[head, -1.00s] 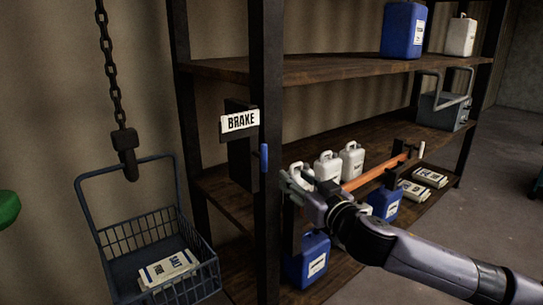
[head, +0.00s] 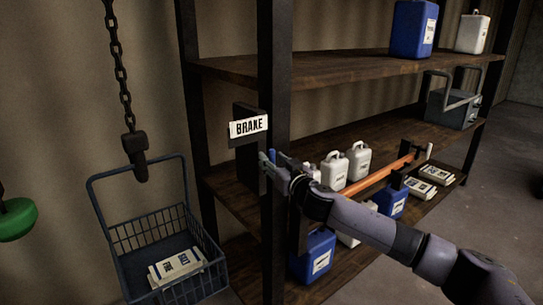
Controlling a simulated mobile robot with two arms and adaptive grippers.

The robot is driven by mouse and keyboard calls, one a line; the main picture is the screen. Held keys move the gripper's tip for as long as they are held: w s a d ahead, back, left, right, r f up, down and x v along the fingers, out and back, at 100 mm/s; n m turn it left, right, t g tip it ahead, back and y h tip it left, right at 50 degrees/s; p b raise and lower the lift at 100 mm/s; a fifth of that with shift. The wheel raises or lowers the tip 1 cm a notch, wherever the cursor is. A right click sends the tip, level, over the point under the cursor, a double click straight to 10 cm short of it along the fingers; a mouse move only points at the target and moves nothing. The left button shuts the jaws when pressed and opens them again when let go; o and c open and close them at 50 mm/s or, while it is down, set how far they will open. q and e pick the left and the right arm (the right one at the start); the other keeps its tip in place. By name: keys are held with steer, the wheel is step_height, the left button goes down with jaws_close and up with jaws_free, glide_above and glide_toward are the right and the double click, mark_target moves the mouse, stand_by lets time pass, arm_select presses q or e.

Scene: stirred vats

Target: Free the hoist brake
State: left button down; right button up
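The white BRAKE sign (head: 249,126) sits on a dark box (head: 247,172) fixed at the shelf's front post. A small part of the blue brake handle (head: 272,155) shows below the sign. My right gripper (head: 271,162) is at the handle, with its fingers seeming to lie to either side of it. The fingers hide most of the handle, and whether they press on it cannot be told. The hoist chain (head: 120,70) ends in a dark hook (head: 138,158) above a blue wire basket (head: 190,254) holding labelled packets (head: 176,267). My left gripper is not in view.
The wooden shelf (head: 330,80) carries blue and white jugs and a grey metal carrier (head: 452,105). An orange bar (head: 375,178) runs close behind my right arm. A round green knob (head: 18,219) shows at the left edge. Bare floor lies at the right.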

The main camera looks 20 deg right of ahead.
steer(key=shift+w+a, duration=0.1)
steer(key=shift+w, duration=0.7)
steer(key=shift+c, duration=0.4)
jaws_close()
